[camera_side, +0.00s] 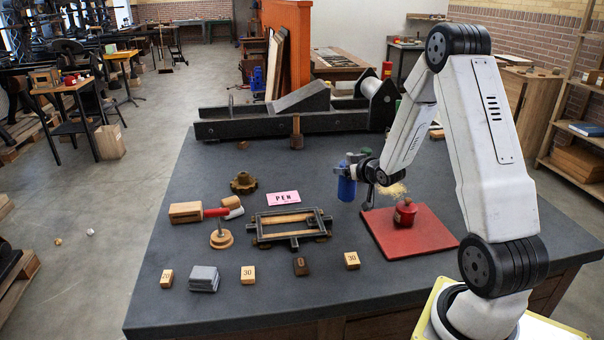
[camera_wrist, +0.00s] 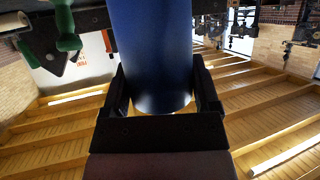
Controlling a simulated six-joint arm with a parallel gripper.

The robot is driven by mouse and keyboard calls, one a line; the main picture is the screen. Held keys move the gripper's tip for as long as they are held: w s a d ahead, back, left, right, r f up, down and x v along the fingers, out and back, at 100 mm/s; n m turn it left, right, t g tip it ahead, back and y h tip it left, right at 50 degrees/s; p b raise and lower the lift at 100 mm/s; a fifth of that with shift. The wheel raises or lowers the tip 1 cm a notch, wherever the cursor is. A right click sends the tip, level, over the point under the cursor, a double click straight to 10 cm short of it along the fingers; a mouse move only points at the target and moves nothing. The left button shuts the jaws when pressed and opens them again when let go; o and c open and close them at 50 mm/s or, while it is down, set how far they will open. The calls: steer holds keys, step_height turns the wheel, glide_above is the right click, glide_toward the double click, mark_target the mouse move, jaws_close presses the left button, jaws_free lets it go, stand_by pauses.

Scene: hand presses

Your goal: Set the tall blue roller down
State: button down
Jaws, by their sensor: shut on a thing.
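The tall blue roller (camera_side: 347,188) is upright in the side view, at the middle right of the dark table. My gripper (camera_side: 360,172) comes from the right and is shut on it. In the wrist view the blue roller (camera_wrist: 155,45) stands between the two dark jaws of my gripper (camera_wrist: 160,95), and one end of it shows there. I cannot tell whether its lower end touches the table top.
A red board (camera_side: 440,236) with a red knobbed pot (camera_side: 405,212) lies to the right. A dark wheeled frame (camera_side: 290,226) and a pink PEN card (camera_side: 283,198) lie to the left. A long dark press (camera_side: 290,120) stands behind. Numbered blocks line the front.

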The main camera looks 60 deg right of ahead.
steer(key=shift+f, duration=1.2)
steer(key=shift+f, duration=0.15)
jaws_free()
steer(key=shift+s, duration=0.1)
steer(key=v, duration=1.2)
steer(key=shift+a, duration=0.1)
